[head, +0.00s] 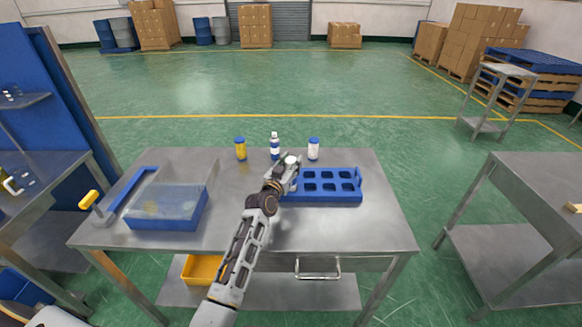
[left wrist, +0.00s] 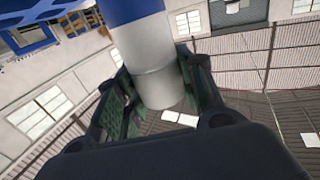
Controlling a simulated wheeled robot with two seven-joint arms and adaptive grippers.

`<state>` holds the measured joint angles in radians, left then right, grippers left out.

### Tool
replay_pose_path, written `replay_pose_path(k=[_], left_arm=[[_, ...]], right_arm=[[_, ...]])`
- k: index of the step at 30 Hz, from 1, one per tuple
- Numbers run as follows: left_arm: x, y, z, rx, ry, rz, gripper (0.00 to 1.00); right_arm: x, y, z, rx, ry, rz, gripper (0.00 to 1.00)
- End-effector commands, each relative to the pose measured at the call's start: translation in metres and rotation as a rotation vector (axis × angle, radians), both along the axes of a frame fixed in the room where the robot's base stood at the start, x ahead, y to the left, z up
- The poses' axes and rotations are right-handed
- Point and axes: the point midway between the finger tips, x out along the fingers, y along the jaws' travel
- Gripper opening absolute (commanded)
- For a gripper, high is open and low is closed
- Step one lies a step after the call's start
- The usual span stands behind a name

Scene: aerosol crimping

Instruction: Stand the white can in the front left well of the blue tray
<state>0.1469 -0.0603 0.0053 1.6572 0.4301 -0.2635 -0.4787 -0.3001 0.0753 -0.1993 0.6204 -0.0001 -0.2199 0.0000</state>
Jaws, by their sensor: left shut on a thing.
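The white can (head: 292,160) is in my left gripper (head: 284,176), over the left end of the blue tray (head: 335,199). In the left wrist view the can (left wrist: 154,62) is white to grey with a blue band, and the fingers of my left gripper (left wrist: 155,95) are closed around it. That view looks upside down, with the blue end away from the ceiling. The tray has several square wells, and those in view look empty. My arm and gripper hide the tray's left end, so the can's base and its gap to the tray are hidden. My right gripper is not in view.
A yellow can (head: 240,148), a white-and-blue bottle (head: 275,146) and a white blue-capped container (head: 313,149) stand behind the tray. A clear-sided blue bin (head: 165,222) is on the left of the steel table (head: 380,232). The table right of the tray is clear.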

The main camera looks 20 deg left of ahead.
Motion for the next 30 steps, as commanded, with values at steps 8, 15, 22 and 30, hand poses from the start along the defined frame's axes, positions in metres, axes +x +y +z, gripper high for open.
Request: replay_pose_path(k=[8, 15, 22, 30], left_arm=[[0.000, 0.000, -0.015, -0.001, -0.002, 0.000, 0.00], [0.000, 0.000, -0.016, -0.001, -0.002, 0.000, 0.00], [0.000, 0.000, -0.018, 0.000, 0.000, 0.000, 0.49], [0.000, 0.000, -0.018, 0.000, 0.000, 0.000, 0.59]], right_arm=[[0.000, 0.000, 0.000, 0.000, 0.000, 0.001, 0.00], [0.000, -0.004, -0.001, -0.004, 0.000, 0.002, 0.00], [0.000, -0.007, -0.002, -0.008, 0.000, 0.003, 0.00], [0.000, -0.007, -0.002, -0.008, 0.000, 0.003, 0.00]])
